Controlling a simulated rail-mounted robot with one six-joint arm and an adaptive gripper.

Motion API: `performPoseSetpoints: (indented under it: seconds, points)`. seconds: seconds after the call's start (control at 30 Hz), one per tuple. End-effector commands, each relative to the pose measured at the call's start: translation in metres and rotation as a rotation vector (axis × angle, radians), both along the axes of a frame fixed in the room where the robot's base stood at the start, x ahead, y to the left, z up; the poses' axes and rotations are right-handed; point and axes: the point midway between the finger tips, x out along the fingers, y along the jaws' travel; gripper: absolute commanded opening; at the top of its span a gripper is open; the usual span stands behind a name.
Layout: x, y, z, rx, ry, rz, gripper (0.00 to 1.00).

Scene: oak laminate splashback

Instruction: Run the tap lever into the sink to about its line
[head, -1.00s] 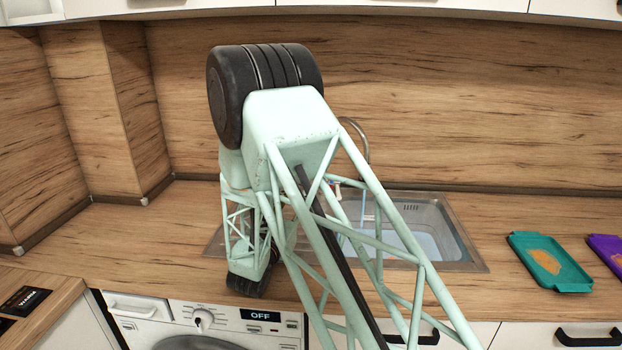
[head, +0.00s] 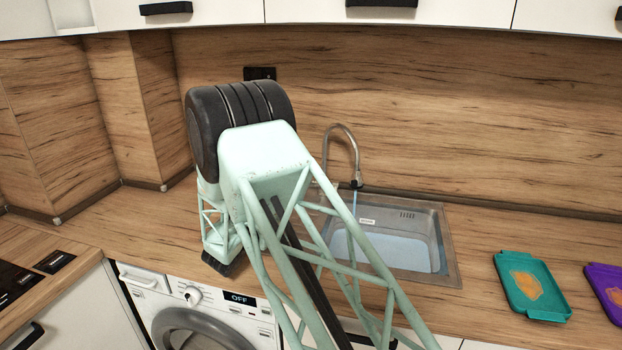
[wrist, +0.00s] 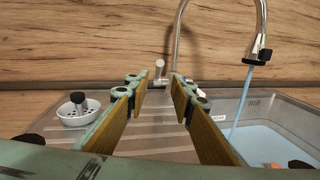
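The chrome tap (head: 343,135) arches over the sink in the head view and shows large in the wrist view (wrist: 178,40). A blue stream of water (wrist: 240,100) runs from its spout into the basin (head: 437,235). Water (head: 390,250) covers the basin floor; a small white label (head: 367,221) is on the back wall above it. The tap lever (wrist: 160,68) stands upright at the tap's base, beyond my gripper's fingertips. My gripper (wrist: 160,92) is open and empty, pointed toward the lever, apparently apart from it. My arm hides the gripper in the head view.
A white dish with a dark knob (wrist: 78,110) sits on the ribbed drainboard, left of my fingers. A teal tray (head: 532,287) and a purple tray (head: 606,290) lie right of the sink. A washing machine (head: 205,315) stands under the counter.

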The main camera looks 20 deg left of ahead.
Motion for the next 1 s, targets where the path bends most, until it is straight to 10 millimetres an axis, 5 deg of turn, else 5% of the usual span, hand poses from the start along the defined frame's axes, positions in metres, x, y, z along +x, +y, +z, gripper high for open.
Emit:
performPoseSetpoints:
  seconds: [0.63, 1.0]
  points:
    - [0.003, 0.004, 0.000, 0.001, 0.004, -0.001, 0.22]
    - [0.033, 0.001, 0.000, 0.002, 0.003, -0.002, 0.22]
